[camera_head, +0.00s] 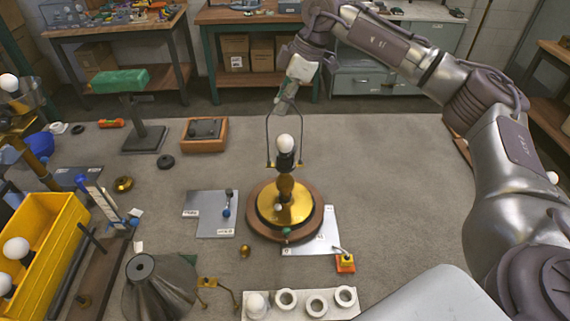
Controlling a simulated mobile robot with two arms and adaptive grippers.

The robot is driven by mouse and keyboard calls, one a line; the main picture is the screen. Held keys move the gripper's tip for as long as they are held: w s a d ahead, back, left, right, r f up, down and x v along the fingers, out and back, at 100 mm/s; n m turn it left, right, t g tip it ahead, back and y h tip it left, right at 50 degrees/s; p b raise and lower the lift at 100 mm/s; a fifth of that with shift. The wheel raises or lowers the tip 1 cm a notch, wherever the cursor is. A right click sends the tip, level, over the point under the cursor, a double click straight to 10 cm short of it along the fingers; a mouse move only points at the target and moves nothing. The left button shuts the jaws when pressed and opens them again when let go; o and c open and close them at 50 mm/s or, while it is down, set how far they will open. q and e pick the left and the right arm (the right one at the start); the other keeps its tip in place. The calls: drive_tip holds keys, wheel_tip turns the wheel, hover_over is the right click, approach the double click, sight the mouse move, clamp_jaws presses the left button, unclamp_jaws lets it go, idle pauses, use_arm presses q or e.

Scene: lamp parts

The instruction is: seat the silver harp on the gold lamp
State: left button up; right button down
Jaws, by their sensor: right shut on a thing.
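The gold lamp (285,206) stands upright on a round wooden base near the middle of the table, with a white bulb (286,144) in its dark socket. The silver harp (267,135) is a thin upright wire loop around the bulb. Its lower ends are beside the socket, level with the small arms there; I cannot tell whether they touch or sit in them. My right gripper (286,100) reaches down from above and is shut on the harp's top, which its fingers partly hide. My left gripper is not in view.
A grey plate (212,213) with small parts lies left of the lamp. A white holder (300,304) with round cups is in front. A dark shade (159,287) and a yellow bin (40,250) stand at front left.

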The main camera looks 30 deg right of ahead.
drive_tip(key=shift+f, duration=0.15)
idle(0.6)
drive_tip(key=c, duration=1)
unclamp_jaws()
drive_tip(key=shift+o, duration=0.2)
drive_tip(key=v, duration=1.2)
